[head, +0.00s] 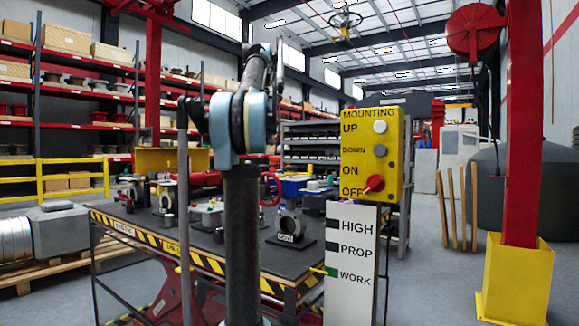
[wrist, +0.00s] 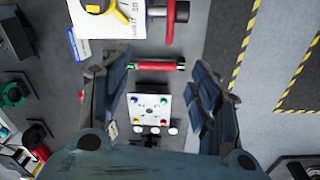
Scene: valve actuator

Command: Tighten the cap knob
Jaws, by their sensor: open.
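In the wrist view my gripper (wrist: 159,70) is open, its two dark blue fingers wide apart with nothing held. Between the fingers, below them, are a red cylinder (wrist: 156,66) with a green end and a white block (wrist: 151,104) with coloured knobs. I cannot tell which part is the cap knob. In the head view my arm stands in front of the workbench (head: 262,262) and my gripper cannot be made out clearly.
A yellow control box (head: 371,152) on a white post stands right of my arm. A red column (head: 522,130) in a yellow base is farther right. Several fittings crowd the bench.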

